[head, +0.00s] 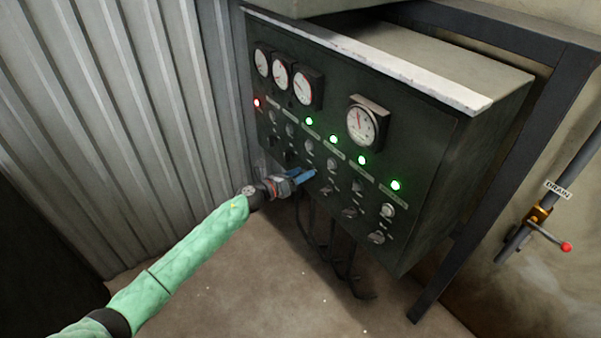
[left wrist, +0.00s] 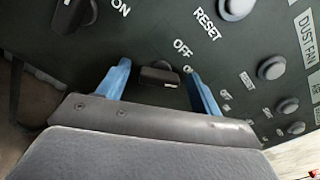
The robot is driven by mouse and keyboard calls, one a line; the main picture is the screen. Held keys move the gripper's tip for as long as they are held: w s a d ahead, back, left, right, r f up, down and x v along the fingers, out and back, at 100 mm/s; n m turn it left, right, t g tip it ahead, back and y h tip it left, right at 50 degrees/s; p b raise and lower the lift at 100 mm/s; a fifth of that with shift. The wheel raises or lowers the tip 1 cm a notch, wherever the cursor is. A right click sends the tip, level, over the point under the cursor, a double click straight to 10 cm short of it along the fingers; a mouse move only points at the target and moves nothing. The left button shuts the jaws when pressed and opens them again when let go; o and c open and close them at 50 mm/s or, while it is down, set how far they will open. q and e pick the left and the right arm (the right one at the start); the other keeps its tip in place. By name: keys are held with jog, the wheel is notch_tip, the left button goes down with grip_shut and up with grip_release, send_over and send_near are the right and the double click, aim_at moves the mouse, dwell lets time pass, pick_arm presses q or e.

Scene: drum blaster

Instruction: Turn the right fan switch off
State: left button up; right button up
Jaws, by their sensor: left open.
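My left gripper (head: 304,177) is open at the lower part of a dark control panel (head: 430,215). In the left wrist view its two blue fingers (left wrist: 158,74) stand on either side of a dark rotary switch (left wrist: 160,78), with "OFF" printed beside it. I cannot tell whether the fingers touch it. In the head view the gripper covers this part of the lower switch row. Other lower switches (head: 350,212) and (head: 377,237) show to its right. The switch labels are too small to read in the head view, so I cannot tell which is the right fan switch. My right gripper is not in view.
A red light (head: 256,103) and several green lights (head: 396,185) are lit on the panel, below the gauges (head: 362,126). A "DUST FAN" label (left wrist: 308,38) shows in the left wrist view. Cables (head: 340,262) hang below. A drain valve (head: 541,213) is at right.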

pick_arm(q)
jog(key=shift+d, duration=0.1)
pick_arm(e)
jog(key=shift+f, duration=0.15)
pick_arm(q)
jog(key=shift+c, duration=0.4)
jog(key=c, duration=0.9)
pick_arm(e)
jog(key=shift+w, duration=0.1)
pick_arm(q)
jog(key=n+p, duration=0.1)
jog(key=n, duration=0.2)
jog(key=shift+w+p, duration=0.1)
jog(key=shift+p, duration=0.2)
jog(key=n+p, duration=0.2)
jog(key=n, duration=0.3)
jog(key=shift+n, duration=0.3)
jog(key=shift+f+n+p, duration=0.25)
jog(key=shift+n+p, duration=0.4)
jog(key=shift+n, duration=1.05)
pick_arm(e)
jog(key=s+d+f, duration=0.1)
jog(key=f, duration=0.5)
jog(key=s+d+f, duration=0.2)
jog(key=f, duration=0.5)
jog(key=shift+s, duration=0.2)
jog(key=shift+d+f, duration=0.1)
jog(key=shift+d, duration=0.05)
pick_arm(q)
jog(key=o, duration=1)
